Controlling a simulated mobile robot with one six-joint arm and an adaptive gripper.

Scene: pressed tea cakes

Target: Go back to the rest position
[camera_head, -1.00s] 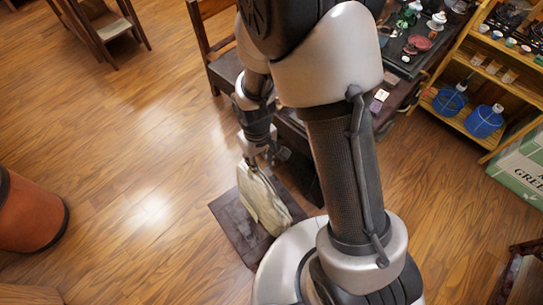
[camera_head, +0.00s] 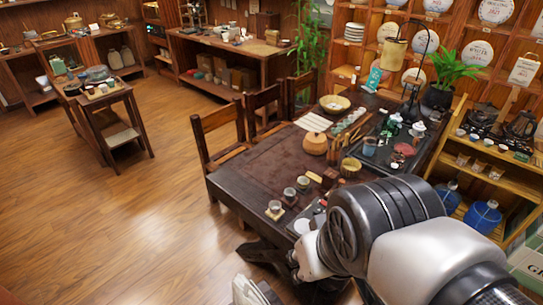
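My arm (camera_head: 400,235) reaches in from the bottom right and bends in front of the table's near right corner. My gripper is not in view; it is out of frame or hidden behind the arm links. The top of a pale bag (camera_head: 250,291) shows at the bottom edge, left of the arm. The rest of the bag is cut off, and no gripper shows at its visible top.
A dark tea table (camera_head: 265,160) with cups, a round wooden pot (camera_head: 315,143) and a tray stands just beyond my arm. The floor (camera_head: 110,220) at left is clear.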

